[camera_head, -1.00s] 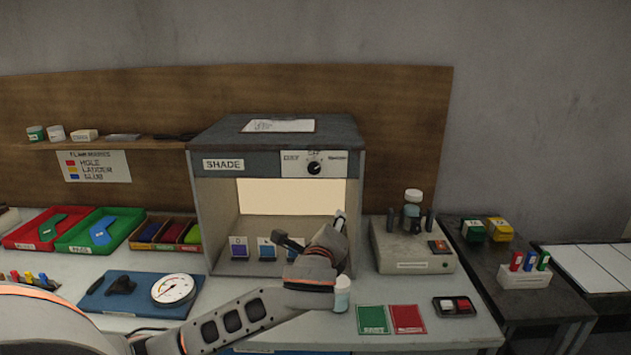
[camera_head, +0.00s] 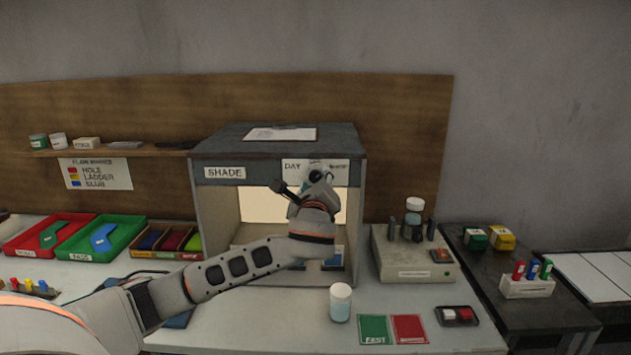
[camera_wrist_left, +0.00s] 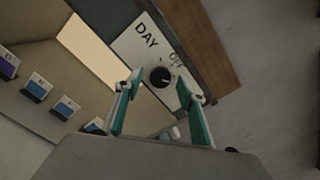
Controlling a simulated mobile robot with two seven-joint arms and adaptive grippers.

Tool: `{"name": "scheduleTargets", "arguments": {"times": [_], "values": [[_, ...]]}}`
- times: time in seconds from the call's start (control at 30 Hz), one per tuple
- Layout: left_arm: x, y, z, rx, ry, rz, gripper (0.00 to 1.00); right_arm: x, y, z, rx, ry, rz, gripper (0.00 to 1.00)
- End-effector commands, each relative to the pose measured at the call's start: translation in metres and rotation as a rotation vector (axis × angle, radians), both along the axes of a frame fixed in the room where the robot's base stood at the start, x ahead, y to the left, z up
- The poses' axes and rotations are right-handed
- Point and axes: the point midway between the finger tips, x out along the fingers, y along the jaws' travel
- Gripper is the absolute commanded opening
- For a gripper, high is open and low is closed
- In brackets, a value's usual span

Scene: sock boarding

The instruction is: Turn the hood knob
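The hood is a grey box marked SHADE (camera_head: 226,173) with a lit panel inside. Its black knob (camera_wrist_left: 160,77) sits on a white plate (camera_wrist_left: 140,42) with DAY printed on it; the knob also shows in the head view (camera_head: 317,177), partly behind my gripper. My left gripper (camera_wrist_left: 157,84) is open, with its teal fingers apart on either side of the knob's line. In the head view it is raised in front of the plate (camera_head: 308,186). I cannot tell whether the fingers touch the knob. My right gripper is not in view.
A capped bottle (camera_head: 341,303) stands on the table below my left arm. Green (camera_head: 374,328) and red (camera_head: 409,328) cards lie right of it. A grey device (camera_head: 414,262) stands right of the hood. Small cards (camera_wrist_left: 38,88) stand inside the hood.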

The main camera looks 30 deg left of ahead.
Motion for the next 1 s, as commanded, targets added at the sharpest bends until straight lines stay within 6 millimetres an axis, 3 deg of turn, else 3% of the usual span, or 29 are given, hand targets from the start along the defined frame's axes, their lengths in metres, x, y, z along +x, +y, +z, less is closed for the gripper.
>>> {"name": "scheduleTargets", "arguments": {"times": [0.27, 0.4, 0.43, 1.0], "values": [[0.002, 0.001, 0.0, 0.0, 0.0, 0.0, 0.4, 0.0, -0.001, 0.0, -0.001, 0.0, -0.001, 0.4], [0.002, 0.001, 0.0, -0.001, -0.001, 0.0, 0.06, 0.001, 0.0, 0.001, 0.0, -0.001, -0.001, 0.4], [0.002, 0.001, 0.0, -0.001, -0.001, 0.0, 0.01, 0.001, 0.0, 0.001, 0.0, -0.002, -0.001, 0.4], [0.002, 0.0, -0.002, -0.126, -0.07, -0.001, 0.01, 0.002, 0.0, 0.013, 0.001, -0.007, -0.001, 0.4]]}}
